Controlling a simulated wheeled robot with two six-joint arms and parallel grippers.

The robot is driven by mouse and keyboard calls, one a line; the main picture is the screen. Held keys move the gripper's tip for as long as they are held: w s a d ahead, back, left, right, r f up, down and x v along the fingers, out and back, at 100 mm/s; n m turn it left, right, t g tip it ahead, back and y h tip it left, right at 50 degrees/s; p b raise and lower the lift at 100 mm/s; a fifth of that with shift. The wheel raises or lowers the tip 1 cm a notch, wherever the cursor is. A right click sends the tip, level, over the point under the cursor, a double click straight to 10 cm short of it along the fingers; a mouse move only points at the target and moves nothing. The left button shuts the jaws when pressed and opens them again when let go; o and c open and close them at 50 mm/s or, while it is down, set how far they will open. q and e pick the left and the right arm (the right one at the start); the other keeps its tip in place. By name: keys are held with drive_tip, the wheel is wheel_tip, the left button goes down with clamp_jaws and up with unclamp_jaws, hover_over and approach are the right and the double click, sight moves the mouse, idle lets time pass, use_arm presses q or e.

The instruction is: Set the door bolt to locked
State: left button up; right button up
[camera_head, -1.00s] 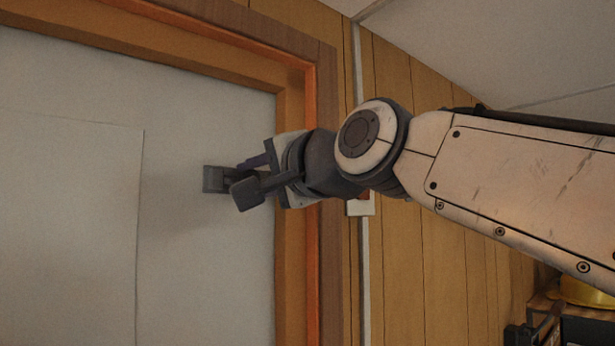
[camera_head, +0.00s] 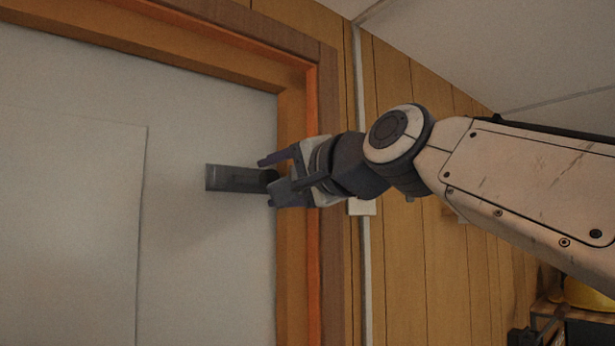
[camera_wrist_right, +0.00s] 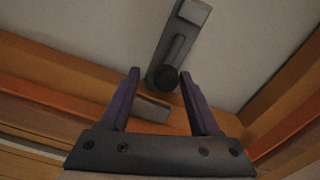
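The door bolt (camera_head: 235,179) is a dark grey bar-shaped fitting on the pale door, near its right edge. In the right wrist view the bolt (camera_wrist_right: 183,40) has a lengthwise slot and a round dark knob (camera_wrist_right: 164,78) at its end nearest me. My right gripper (camera_head: 271,176) is open at the bolt's right end, by the door frame. In the wrist view its two purple-grey fingers (camera_wrist_right: 160,80) stand either side of the knob, with gaps visible. A small grey block (camera_wrist_right: 151,108) shows between the fingers, near the orange frame. My left gripper is out of view.
The wooden door frame (camera_head: 298,240) stands right behind my right gripper. A pale box (camera_head: 362,207) is on the panelled wall beside it. A yellow helmet (camera_head: 585,293) sits on a shelf at the lower right. The door left of the bolt is clear.

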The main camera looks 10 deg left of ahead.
drive_tip(key=shift+s+r, duration=0.1)
drive_tip(key=shift+r, duration=0.05)
drive_tip(key=b+v, duration=0.5)
drive_tip(key=v, duration=0.5)
drive_tip(key=shift+d, duration=0.4)
drive_tip(key=shift+s, duration=0.1)
